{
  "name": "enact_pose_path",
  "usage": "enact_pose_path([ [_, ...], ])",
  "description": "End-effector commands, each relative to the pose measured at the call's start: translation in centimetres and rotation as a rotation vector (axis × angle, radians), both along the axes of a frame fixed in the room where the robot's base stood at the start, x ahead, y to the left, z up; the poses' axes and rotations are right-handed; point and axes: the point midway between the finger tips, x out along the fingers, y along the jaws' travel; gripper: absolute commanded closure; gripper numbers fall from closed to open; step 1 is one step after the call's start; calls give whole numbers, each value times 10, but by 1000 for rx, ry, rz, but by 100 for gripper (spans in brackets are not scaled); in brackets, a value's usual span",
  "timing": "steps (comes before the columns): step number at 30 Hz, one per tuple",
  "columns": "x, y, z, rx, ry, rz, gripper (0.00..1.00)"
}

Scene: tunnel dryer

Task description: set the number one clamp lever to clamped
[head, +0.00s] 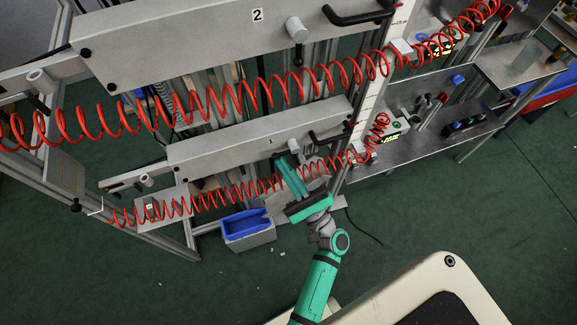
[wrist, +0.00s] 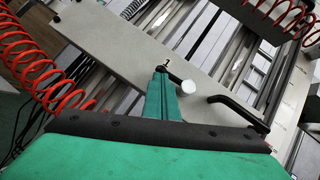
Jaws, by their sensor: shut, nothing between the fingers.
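The grey panel marked 1 (head: 235,150) lies across the lower part of the frame; it also shows in the wrist view (wrist: 110,45). A pale round knob (head: 294,146) sticks out near its right end, also in the wrist view (wrist: 188,87). A black bent handle (head: 328,135) is to the right of the knob; it also shows in the wrist view (wrist: 238,112). I cannot tell for certain which of these parts is the clamp lever. My green gripper (head: 283,162) is shut and empty. In the wrist view its fingertips (wrist: 161,70) appear just left of the knob; contact cannot be told.
A second panel marked 2 (head: 190,40) is above, with its own knob and black handle. Red coiled hoses (head: 215,195) hang across the front. A blue bin (head: 246,222) stands below. A metal shelf (head: 420,143) is at right. The green floor at lower left is mostly clear.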

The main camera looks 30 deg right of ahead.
Motion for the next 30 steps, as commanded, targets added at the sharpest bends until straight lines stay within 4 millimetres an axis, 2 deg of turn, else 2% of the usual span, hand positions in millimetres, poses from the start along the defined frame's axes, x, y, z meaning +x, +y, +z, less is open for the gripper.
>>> enact_pose_path([
  [13, 0, -2, -4, -1, 0, 2, 100],
  [20, -4, -18, -32, 1, 1, 4, 100],
  [30, -61, -31, -69, 1, 1, 7, 100],
])
